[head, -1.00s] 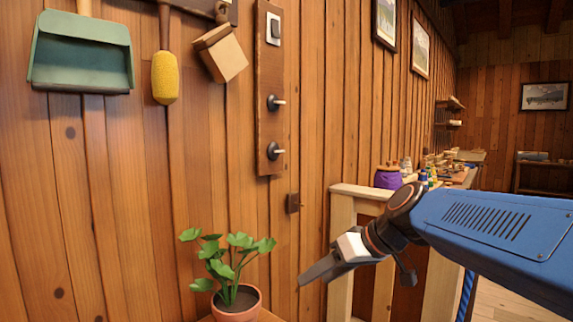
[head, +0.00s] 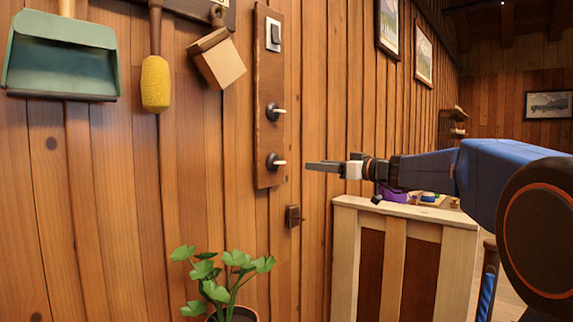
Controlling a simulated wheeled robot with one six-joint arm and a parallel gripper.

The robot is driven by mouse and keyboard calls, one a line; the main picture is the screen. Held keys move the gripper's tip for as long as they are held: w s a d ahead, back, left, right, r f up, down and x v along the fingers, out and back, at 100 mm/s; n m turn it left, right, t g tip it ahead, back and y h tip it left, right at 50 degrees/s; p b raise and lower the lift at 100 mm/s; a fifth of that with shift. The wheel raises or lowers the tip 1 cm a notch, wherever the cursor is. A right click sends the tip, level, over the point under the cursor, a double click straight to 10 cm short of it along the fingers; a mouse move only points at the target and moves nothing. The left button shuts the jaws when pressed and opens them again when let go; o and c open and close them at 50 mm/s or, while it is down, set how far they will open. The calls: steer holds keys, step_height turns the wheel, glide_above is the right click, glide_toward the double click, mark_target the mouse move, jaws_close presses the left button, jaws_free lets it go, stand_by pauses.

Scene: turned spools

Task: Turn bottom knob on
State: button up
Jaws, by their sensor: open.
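A dark wooden panel (head: 268,211) is fixed upright on the plank wall. It carries a light switch (head: 273,36) at its top and two dark round knobs with pale levers below. The bottom knob (head: 274,162) has its lever pointing right, about level. The upper knob (head: 273,112) has its lever in much the same position. My gripper (head: 312,166) points left toward the bottom knob at about its height. Its fingertips appear just right of the lever in the picture.
A potted plant (head: 228,272) stands below the panel. A green dustpan (head: 62,55), a yellow brush (head: 156,82) and a wooden block (head: 219,64) hang to the left. A wooden counter (head: 400,218) stands below my arm. A small brown box (head: 293,216) is on the wall.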

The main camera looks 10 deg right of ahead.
mark_target(279, 163)
steer(key=x, duration=1.4)
steer(key=shift+w+a, duration=0.2)
steer(key=c, duration=1.1)
